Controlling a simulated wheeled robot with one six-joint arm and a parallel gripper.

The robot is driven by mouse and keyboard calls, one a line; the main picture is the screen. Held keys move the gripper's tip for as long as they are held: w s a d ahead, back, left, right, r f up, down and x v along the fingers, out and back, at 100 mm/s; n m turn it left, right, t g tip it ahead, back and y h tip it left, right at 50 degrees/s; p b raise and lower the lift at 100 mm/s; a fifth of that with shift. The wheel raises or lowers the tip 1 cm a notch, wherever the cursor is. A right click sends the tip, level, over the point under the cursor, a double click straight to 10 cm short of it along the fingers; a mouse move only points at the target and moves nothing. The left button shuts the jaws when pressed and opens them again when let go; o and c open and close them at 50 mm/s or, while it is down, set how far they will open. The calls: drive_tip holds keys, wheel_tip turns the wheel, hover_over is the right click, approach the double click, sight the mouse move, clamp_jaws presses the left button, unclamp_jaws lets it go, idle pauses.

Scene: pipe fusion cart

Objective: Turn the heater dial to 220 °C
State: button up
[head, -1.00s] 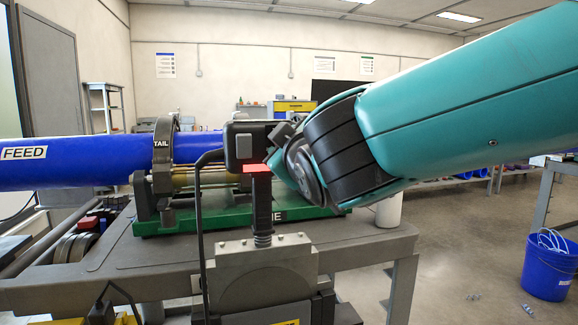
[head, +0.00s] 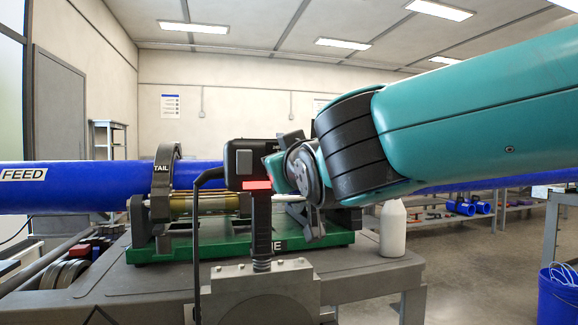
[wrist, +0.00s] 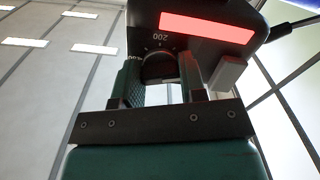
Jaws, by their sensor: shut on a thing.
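The heater (head: 252,160) is a dark box with a lit red strip, standing on a ribbed black handle (head: 261,222) in the head view. In the wrist view its housing (wrist: 240,14) and red strip fill the top. The round dark dial (wrist: 158,66) is on its underside as seen there, with "200" printed beside it; the exact setting is too small to read. My gripper (wrist: 160,76) has one finger on each side of the dial and is shut on it. In the head view, the heater hides the fingertips and dial.
A blue pipe (head: 80,188) marked FEED runs through a clamp ring (head: 163,185) on a green base (head: 170,249) behind the heater. A white bottle (head: 393,230) stands on the cart's right side. A grey block (head: 265,290) supports the heater handle. Open floor lies to the right.

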drive_tip(key=shift+f, duration=0.1)
drive_tip(key=o, duration=0.9)
drive_tip(key=b+v, duration=0.1)
drive_tip(key=v, duration=1.6)
drive_tip(key=shift+s+d, duration=0.1)
drive_tip(key=shift+s, duration=0.1)
